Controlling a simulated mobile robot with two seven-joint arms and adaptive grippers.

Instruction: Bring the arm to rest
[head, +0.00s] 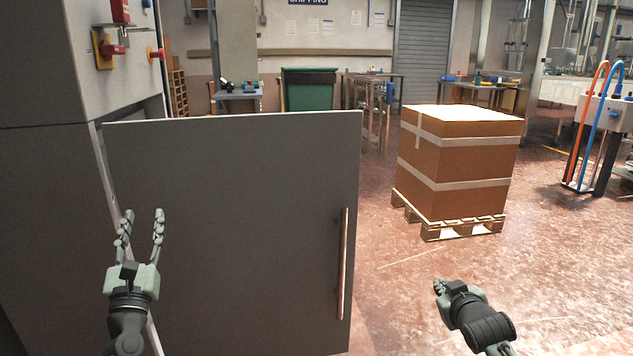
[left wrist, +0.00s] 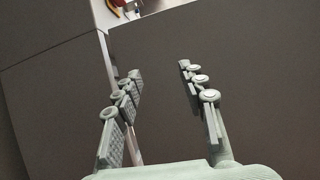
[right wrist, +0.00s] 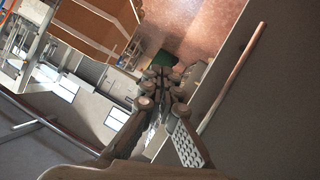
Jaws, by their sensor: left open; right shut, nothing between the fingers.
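My left gripper (head: 141,222) is open and empty in front of the grey cabinet, near the hinge side of its door. In the left wrist view its two fingers (left wrist: 160,80) stand apart with the dark door panel behind them. My right gripper (head: 440,287) is shut and empty, low over the floor to the right of the door. In the right wrist view its fingertips (right wrist: 167,78) are together, with nothing between them. It is apart from the door handle.
The grey cabinet door (head: 230,200) stands open, with a long vertical handle (head: 343,265) near its right edge. A large strapped carton (head: 455,165) sits on a wooden pallet (head: 460,228) beyond my right gripper. Red knobs (head: 110,50) project from the cabinet. Reddish floor (head: 400,300) is clear around my right gripper.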

